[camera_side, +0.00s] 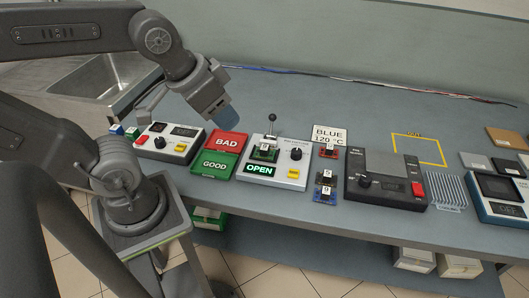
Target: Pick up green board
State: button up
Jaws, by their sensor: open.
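A small green board (265,153) with a white label sits in the white test station (290,163), below its upright black lever (271,124). The station's green display reads OPEN. My gripper (148,104) is up and to the left of the station, above the left white device, well apart from the green board. It is open and appears to hold nothing; its fingers are small and partly hidden by the wrist.

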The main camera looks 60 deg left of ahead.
jog(key=shift+o, duration=1)
jog(key=n+g+y, duration=0.2)
jog(key=n+y, duration=0.1)
jog(key=n, duration=0.6)
send_over(265, 147)
jog(key=s+d, duration=0.4)
notch_tip(265, 147, down, 13)
jog(key=x, duration=1.3)
jog(key=shift+s+a+f, duration=0.15)
jog(key=shift+a, duration=0.1)
jog(key=shift+c, duration=0.4)
grip_shut()
